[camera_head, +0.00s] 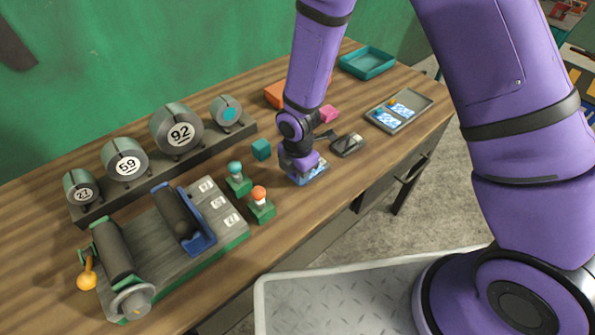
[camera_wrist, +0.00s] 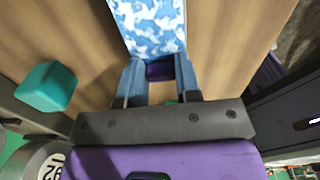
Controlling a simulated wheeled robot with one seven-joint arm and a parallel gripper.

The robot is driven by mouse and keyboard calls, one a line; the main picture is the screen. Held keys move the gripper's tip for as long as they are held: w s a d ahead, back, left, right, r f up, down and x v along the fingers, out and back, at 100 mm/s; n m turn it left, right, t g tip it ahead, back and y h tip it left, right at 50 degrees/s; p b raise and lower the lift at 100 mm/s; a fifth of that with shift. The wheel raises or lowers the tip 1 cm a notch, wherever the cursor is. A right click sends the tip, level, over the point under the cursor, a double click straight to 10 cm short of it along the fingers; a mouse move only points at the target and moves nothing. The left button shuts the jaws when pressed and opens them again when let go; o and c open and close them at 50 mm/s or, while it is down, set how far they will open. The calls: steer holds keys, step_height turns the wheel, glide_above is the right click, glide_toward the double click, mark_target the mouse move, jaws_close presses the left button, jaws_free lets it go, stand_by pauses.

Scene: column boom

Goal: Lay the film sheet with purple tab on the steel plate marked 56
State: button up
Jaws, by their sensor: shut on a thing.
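The film sheet (camera_wrist: 148,25) is blue and white patterned, with a purple tab (camera_wrist: 160,72) at its near edge. My gripper (camera_wrist: 157,75) is shut on this tab between its two blue fingers. In the head view my gripper (camera_head: 302,168) points down over the table, and part of the film sheet (camera_head: 314,175) shows beneath it, low over or on the wood; I cannot tell which. I cannot make out a 56 anywhere.
A tray (camera_head: 424,100) with other film sheets stands to the right. A teal block (camera_head: 261,149), green-based knobs (camera_head: 261,211) and a dark device (camera_head: 348,145) are near my gripper. Drums marked 27, 59 and 92 (camera_head: 176,131) stand on a rack at left. A teal tray (camera_head: 366,63) is behind.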

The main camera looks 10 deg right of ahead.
steer(key=o, duration=1.5)
steer(key=shift+c, duration=0.2)
steer(key=shift+r, duration=0.1)
steer(key=shift+r, duration=3.4)
